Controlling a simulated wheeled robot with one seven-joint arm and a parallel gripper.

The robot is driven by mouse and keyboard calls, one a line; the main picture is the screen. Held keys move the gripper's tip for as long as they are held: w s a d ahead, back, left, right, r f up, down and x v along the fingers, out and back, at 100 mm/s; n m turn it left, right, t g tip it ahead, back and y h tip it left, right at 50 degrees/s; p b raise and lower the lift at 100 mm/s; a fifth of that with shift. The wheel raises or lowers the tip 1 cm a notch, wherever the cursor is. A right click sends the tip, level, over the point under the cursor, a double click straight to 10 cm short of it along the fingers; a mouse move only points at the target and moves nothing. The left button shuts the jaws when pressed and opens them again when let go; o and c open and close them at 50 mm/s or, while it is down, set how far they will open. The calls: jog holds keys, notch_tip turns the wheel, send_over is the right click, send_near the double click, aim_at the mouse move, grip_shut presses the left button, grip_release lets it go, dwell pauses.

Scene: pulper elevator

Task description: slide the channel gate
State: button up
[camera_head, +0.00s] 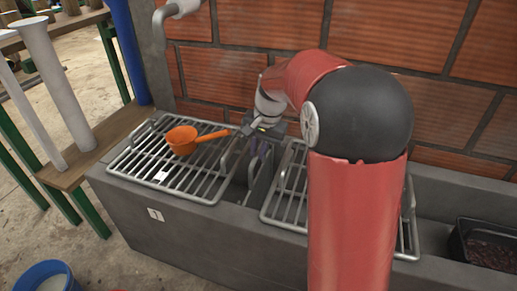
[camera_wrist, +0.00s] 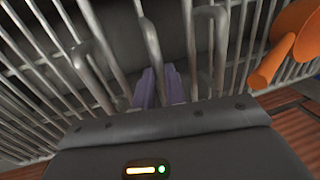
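The channel gate appears to be the upright grey plate (camera_head: 262,177) in the gap between two metal grates in the head view. My gripper (camera_head: 259,150) is above that gap, pointing down, close to the plate's top; my arm partly hides the spot. In the wrist view the two purple fingers of my gripper (camera_wrist: 160,86) are close together over the dark channel. A bent grey bar (camera_wrist: 150,45) runs down toward them. I cannot tell whether the fingers touch or hold it.
The left grate (camera_head: 185,175) bears an orange ladle (camera_head: 182,139), which also shows in the wrist view (camera_wrist: 290,40). The right grate (camera_head: 283,205) is partly behind my arm. A brick wall (camera_head: 220,75) stands close behind the trough. A dark tray (camera_head: 485,245) is at far right.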

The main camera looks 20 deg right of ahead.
grip_shut()
notch_tip(320, 180, up, 13)
jog(key=p, duration=1)
jog(key=shift+r, duration=0.15)
jog(key=o, duration=0.6)
grip_release()
